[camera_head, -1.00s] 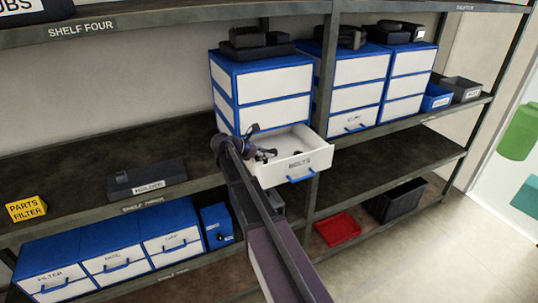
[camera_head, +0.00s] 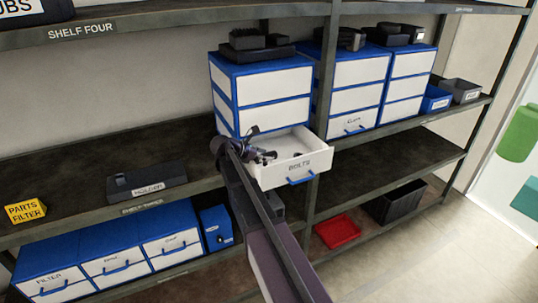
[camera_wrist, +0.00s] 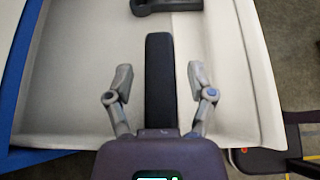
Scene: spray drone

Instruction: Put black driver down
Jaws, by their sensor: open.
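My gripper (camera_wrist: 160,80) is open, with one finger on each side of the bar and a gap to each. The bar's near end is hidden by my gripper's body. I cannot tell whether the bar rests fully on the drawer floor. In the head view my gripper (camera_head: 265,147) is at the left part of the drawer, and the bar is hard to make out there.
A dark part (camera_wrist: 166,5) lies farther in the drawer. Blue and white drawer units (camera_head: 270,85) stand behind, with black items on top. A shelf post (camera_head: 322,100) rises close to the drawer's right. A black holder (camera_head: 147,180) stands on the shelf at left.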

